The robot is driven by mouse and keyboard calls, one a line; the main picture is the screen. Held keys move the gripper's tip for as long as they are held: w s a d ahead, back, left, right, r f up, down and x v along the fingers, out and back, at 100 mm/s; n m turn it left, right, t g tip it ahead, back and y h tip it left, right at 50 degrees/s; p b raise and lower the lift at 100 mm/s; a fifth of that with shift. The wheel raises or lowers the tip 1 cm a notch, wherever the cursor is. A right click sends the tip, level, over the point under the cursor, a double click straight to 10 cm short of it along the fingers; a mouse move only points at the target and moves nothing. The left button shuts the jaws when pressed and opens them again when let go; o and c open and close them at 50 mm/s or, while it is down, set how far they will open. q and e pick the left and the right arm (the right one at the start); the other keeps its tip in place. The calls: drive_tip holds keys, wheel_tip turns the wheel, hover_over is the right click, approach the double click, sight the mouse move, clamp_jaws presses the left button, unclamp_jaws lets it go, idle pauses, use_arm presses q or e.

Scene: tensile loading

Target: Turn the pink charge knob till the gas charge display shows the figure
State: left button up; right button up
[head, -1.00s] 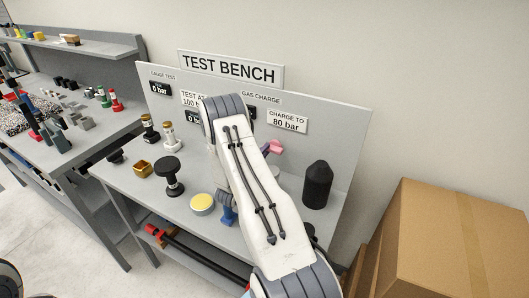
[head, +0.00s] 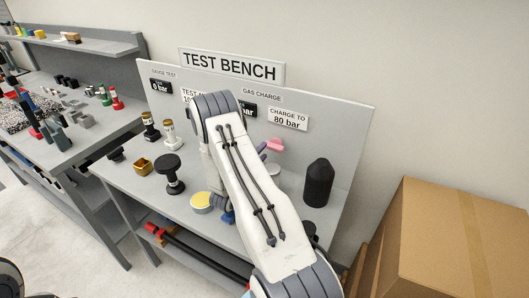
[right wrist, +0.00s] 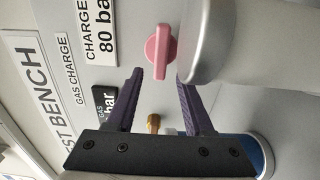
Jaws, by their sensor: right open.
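The pink charge knob (head: 274,144) is on the bench's upright panel, right of the gas charge display (head: 248,109). My arm hides part of that display. In the right wrist view the knob (right wrist: 160,48) has a raised grip bar and lies just beyond my right gripper's fingertips (right wrist: 160,76). A sign (head: 288,119) reads "CHARGE TO 80 bar". My left gripper is out of view.
A large grey rounded body (right wrist: 230,45) is close beside the fingers in the right wrist view. A black cylinder (head: 318,183) stands on the bench at right. A gauge display (head: 160,87) reads 0 bar. A cardboard box (head: 450,245) is at far right.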

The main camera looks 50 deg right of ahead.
drive_tip(key=b+v, duration=0.1)
drive_tip(key=v, duration=0.7)
drive_tip(key=shift+b, duration=0.4)
